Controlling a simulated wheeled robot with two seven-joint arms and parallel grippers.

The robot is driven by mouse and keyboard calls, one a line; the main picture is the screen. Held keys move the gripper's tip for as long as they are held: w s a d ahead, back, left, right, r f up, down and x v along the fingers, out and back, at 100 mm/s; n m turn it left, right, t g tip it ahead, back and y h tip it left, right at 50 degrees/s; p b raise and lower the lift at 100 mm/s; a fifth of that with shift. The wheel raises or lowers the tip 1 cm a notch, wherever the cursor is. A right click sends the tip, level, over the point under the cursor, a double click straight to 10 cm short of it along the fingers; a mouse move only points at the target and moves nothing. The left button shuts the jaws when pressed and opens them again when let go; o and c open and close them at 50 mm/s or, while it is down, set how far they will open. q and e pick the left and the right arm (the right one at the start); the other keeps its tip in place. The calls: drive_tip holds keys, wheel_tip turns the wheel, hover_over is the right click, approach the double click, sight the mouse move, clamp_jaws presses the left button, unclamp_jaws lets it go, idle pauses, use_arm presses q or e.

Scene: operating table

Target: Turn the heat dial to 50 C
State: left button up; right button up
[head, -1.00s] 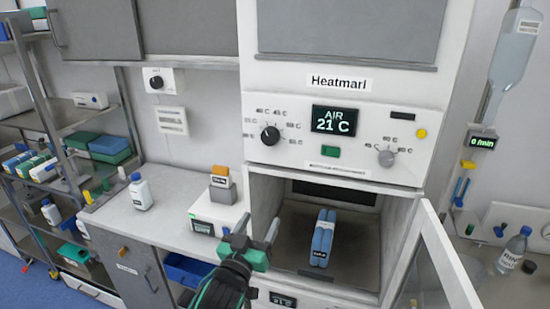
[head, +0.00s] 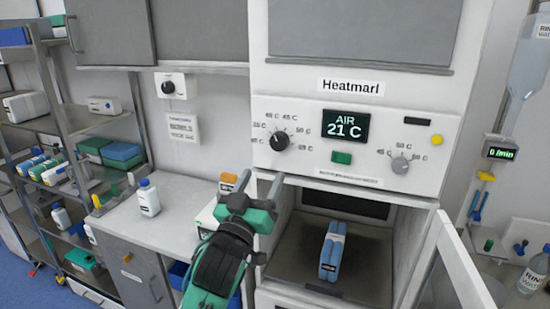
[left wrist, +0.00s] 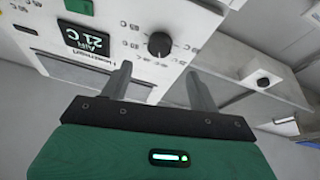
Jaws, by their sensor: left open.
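The Heatmarl warming cabinet (head: 365,105) carries a black heat dial (head: 279,140) on the left of its panel, with temperature marks around it. The dial also shows in the left wrist view (left wrist: 159,45), beyond my fingers. The display (head: 345,125) reads AIR 21 C. A grey dial (head: 400,165) sits at the panel's right. My left gripper (head: 261,187) is open and empty, below and slightly left of the black dial, not touching it. Its two grey fingers point up toward the panel in the left wrist view (left wrist: 161,85). My right gripper is not in view.
The cabinet's compartment is open, with a blue bundle (head: 333,250) inside. Its glass door (head: 450,265) stands open at the right. A white bottle (head: 148,197) stands on the counter (head: 170,222) at left. A wall thermostat (head: 170,86) hangs behind.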

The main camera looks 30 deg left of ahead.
sight(277, 145)
use_arm(q)
drive_tip(key=p+x, duration=0.3)
drive_tip(key=x, duration=0.5)
drive_tip(key=shift+w+r, duration=0.25)
drive_tip(key=shift+w+a, duration=0.1)
drive_tip(key=shift+w, duration=0.2)
drive_tip(key=shift+c, duration=0.2)
drive_tip(key=c, duration=0.7)
drive_tip(key=shift+c, duration=1.2)
